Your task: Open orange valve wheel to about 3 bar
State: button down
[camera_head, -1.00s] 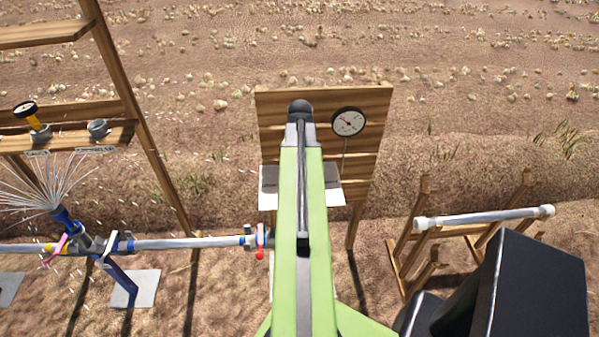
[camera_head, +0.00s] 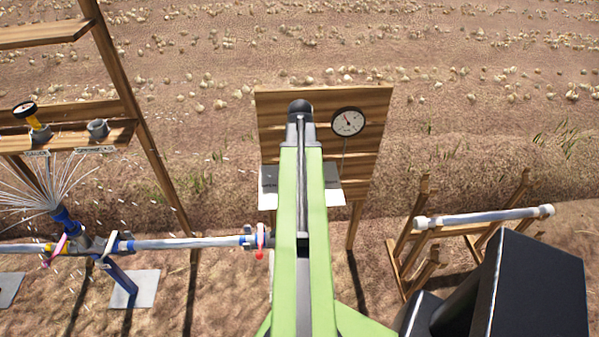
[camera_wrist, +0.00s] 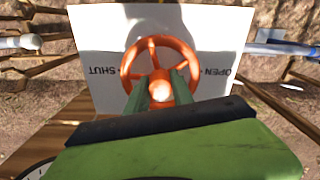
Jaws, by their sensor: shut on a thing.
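The orange valve wheel (camera_wrist: 188,52) stands in front of a white panel (camera_wrist: 222,25) marked SHUT on the left and OPEN on the right, lettering upside down in the wrist view. My gripper (camera_wrist: 160,88) is shut on the wheel's middle, its two green fingers on either side of the pale hub. In the head view my arm hides the wheel and the gripper. A round white pressure gauge (camera_head: 348,122) hangs on the wooden board (camera_head: 371,150), right of my arm. Its needle points to the upper left; its numbers are too small to read.
A pipe (camera_head: 185,243) with a red-handled fitting (camera_head: 260,240) runs in from the left. A sprinkler (camera_head: 62,215) sprays water there beside a wooden shelf frame (camera_head: 140,120). A loose pipe (camera_head: 485,217) lies on a wooden rack at right.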

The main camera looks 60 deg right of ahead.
jog(key=shift+s, duration=0.1)
dwell(0.5)
jog(key=c, duration=1.1)
grip_release()
jog(key=shift+r, duration=0.1)
notch_tip(320, 180, up, 17)
jog(key=p, duration=1.7)
jog(key=shift+r, duration=0.1)
